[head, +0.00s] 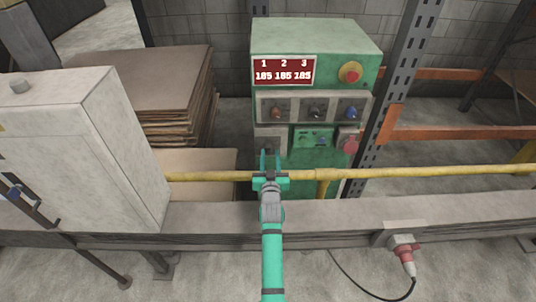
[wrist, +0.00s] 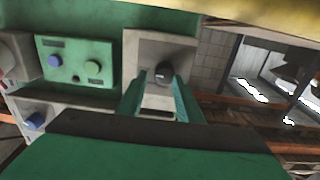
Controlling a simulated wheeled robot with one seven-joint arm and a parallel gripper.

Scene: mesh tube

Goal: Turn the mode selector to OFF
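The mode selector looks to be the small black knob (wrist: 163,70) on a light grey plate (wrist: 150,48), seen in the wrist view. In the head view this plate (head: 268,132) is at the lower left of the green control cabinet (head: 315,42); its knob is largely hidden behind my fingertips. My gripper (head: 270,154) reaches over the yellow rail to the plate. In the wrist view its two green fingers (wrist: 161,84) stand apart, with the knob between or just beyond their tips. I cannot tell whether they touch it. The knob's markings are not readable.
A yellow rail (head: 430,172) crosses just under my gripper. The green button panel (head: 313,138) and a red socket (head: 350,145) are beside the plate. A row of knobs (head: 315,109) is above. A grey box (head: 75,150) stands at left.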

